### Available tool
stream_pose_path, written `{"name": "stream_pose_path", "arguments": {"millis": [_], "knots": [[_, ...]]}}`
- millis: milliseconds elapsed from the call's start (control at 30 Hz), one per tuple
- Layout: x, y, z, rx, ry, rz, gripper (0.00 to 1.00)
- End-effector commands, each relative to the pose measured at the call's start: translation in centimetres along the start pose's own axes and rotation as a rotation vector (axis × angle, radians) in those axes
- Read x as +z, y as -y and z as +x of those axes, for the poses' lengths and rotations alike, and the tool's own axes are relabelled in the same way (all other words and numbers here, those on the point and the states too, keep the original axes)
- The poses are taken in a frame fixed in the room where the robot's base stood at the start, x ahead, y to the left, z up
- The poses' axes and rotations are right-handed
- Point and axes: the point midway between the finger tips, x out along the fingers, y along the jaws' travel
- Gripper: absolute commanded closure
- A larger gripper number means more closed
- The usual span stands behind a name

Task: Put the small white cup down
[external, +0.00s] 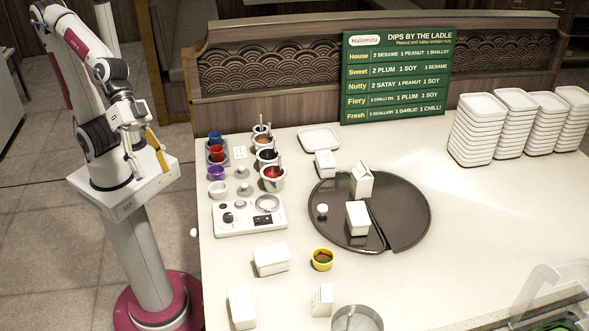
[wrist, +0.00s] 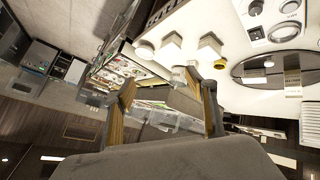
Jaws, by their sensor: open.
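A small white cup (external: 218,189) stands at the front end of a row of cups on the left of the counter, behind a white panel with knobs. A small white round piece (external: 322,210) sits on the dark round tray (external: 412,200); I cannot tell if it is a cup. My gripper (external: 150,167) is open and empty, off the counter's left edge and apart from the cups. Its spread fingers also show in the wrist view (wrist: 167,103), with nothing held between them. I cannot make out the small white cup for sure in the wrist view.
Blue (external: 215,138), red (external: 216,154) and purple (external: 216,173) cups stand behind the white cup, beside sauce wells with ladles (external: 272,177). White cartons (external: 271,260) and a yellow bowl (external: 322,260) stand nearer. Plate stacks (external: 474,130) fill the back right; the right middle is clear.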

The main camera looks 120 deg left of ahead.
Motion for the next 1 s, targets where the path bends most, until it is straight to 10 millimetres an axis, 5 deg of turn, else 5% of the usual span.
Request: {"name": "stream_pose_path", "arguments": {"millis": [500, 700, 1000], "knots": [[9.2, 7.9, -8.9, -0.224, 0.198, 0.271, 0.43], [10.6, 9.8, -10.5, -0.283, 0.233, 0.302, 0.43], [10.8, 10.1, -10.6, -0.290, 0.237, 0.304, 0.43]]}}
